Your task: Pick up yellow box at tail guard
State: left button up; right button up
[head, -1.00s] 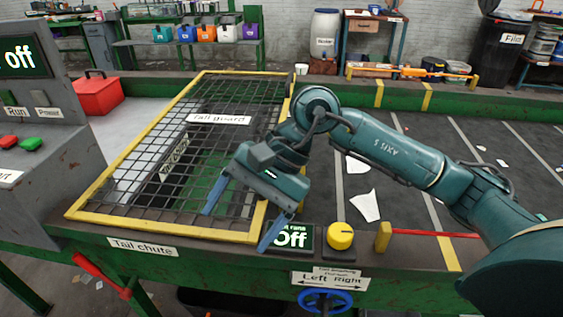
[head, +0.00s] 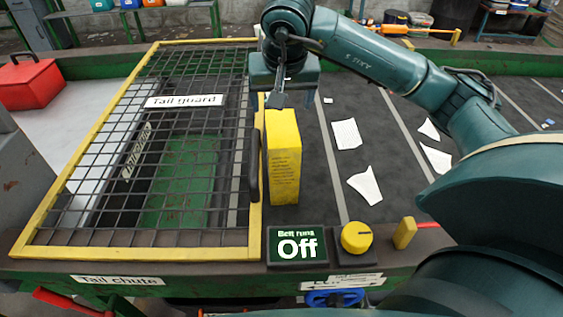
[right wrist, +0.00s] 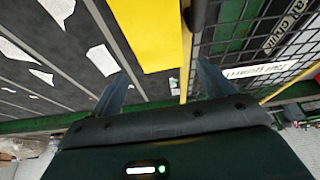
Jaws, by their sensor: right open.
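The yellow box (head: 284,160) stands upright on the dark belt, close beside the right edge of the tail guard (head: 257,228), a yellow-framed mesh. My right gripper (head: 292,98) is open at the top far end of the box in the head view, partly hiding it. In the right wrist view the yellow box (right wrist: 150,35) shows ahead of and between the spread fingers of the gripper (right wrist: 162,72). I cannot tell whether a finger touches it. My left gripper is not in view.
A dark handle (head: 254,165) rises on the guard's edge, close to the box. In front are the "Belt runs Off" display (head: 297,247) and a yellow knob (head: 356,238). White scraps (head: 364,185) lie on the belt to the right. A red toolbox (head: 30,82) sits far left.

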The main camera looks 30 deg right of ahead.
jog(key=shift+w+p+x, duration=0.2)
jog(key=shift+p+x, duration=0.05)
jog(key=shift+x, duration=1.1)
jog(key=shift+w+p+x, duration=0.15)
jog(key=shift+p+x, duration=0.1)
jog(key=shift+x, duration=1.1)
jog(key=shift+r, duration=0.1)
jog(key=shift+c, duration=0.4)
jog(key=c, duration=1.2)
